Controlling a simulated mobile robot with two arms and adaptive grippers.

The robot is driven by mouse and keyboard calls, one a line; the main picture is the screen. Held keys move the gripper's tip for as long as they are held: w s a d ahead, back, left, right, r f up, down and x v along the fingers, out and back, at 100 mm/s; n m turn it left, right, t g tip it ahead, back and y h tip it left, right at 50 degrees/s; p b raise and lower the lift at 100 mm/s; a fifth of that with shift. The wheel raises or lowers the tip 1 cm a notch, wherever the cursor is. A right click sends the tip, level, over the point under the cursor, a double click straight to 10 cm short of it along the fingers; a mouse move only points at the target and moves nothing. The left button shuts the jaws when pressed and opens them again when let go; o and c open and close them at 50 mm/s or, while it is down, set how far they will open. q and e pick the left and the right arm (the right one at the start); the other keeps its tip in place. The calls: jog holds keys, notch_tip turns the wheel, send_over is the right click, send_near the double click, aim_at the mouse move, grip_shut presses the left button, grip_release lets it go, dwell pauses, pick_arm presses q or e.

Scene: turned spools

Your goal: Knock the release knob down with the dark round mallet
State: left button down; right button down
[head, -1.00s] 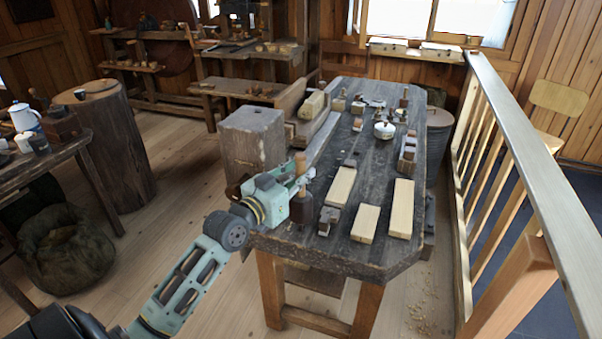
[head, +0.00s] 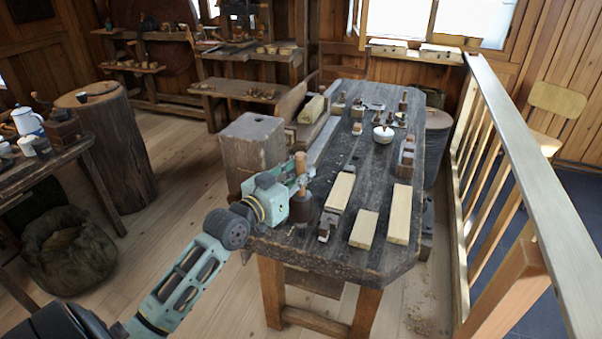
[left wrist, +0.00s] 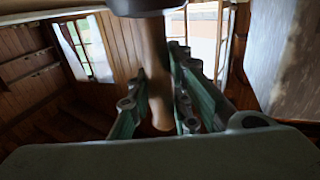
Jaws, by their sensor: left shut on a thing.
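In the left wrist view the handle (left wrist: 155,70) stands between the fingers (left wrist: 157,105), and part of the dark head (left wrist: 145,5) shows at the top edge. Just right of the mallet head, a small grey metal piece with a dark top (head: 328,226) sits on the bench; I cannot tell whether it is the release knob. My right gripper is not in view.
The dark workbench (head: 310,258) bears several pale wooden blocks, one of them at the near middle (head: 363,229), and a white lidded pot (head: 383,134). A big wooden block (head: 252,150) stands behind my gripper. A railing (head: 530,160) runs along the right.

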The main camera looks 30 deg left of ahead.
aim_at(301, 153)
pick_arm(q)
jog(key=shift+f+b, duration=1.35)
jog(key=shift+f, duration=0.65)
notch_tip(301, 153, up, 3)
jog(key=p, duration=0.3)
jog(key=shift+r, duration=0.2)
jog(key=shift+r+p, duration=0.1)
jog(key=shift+p, duration=0.2)
notch_tip(301, 153, up, 6)
jog(key=p, duration=0.6)
